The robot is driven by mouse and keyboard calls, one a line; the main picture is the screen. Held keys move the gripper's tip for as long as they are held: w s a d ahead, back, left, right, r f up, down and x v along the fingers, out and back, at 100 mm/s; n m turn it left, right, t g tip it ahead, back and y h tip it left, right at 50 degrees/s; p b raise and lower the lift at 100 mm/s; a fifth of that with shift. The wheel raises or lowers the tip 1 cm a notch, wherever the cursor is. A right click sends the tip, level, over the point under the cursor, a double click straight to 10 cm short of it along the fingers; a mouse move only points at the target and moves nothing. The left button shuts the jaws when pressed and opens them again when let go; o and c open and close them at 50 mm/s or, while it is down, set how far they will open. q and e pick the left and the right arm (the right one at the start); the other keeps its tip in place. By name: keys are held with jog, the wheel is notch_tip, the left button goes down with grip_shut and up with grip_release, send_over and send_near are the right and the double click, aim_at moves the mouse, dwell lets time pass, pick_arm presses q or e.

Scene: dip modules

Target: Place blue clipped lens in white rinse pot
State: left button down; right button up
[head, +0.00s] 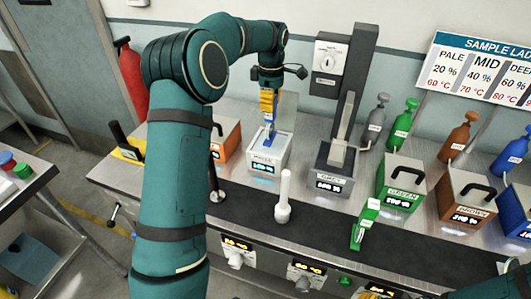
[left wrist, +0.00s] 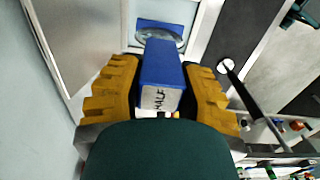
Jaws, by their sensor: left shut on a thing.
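My left gripper (head: 268,106) has yellow fingers shut on a blue clip with a clear round lens, the blue clipped lens (head: 268,130). It hangs over the white rinse pot (head: 266,163), whose lid stands open behind it. In the left wrist view the gripper (left wrist: 160,90) grips both sides of the blue clip (left wrist: 162,70), and the lens (left wrist: 162,35) lies beyond it near the pot's pale walls. I cannot tell how far the lens is inside the pot. My right gripper is not in view.
A grey pot (head: 332,170), a green pot (head: 398,185) and a brown pot (head: 465,200) stand to the right, an orange pot (head: 226,140) to the left. A green clip (head: 364,228) and a white upright tool (head: 284,200) stand on the dark front strip.

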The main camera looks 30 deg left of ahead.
aim_at(271, 129)
pick_arm(q)
notch_tip(271, 129, down, 10)
jog(key=shift+r+b, duration=0.15)
jog(key=shift+b, duration=0.6)
jog(key=shift+f, duration=0.2)
jog(key=c, duration=0.7)
grip_release()
jog(key=shift+r, duration=0.15)
notch_tip(271, 129, up, 12)
jog(key=shift+r+p, duration=0.1)
jog(key=shift+p, duration=0.9)
jog(key=shift+s, duration=0.1)
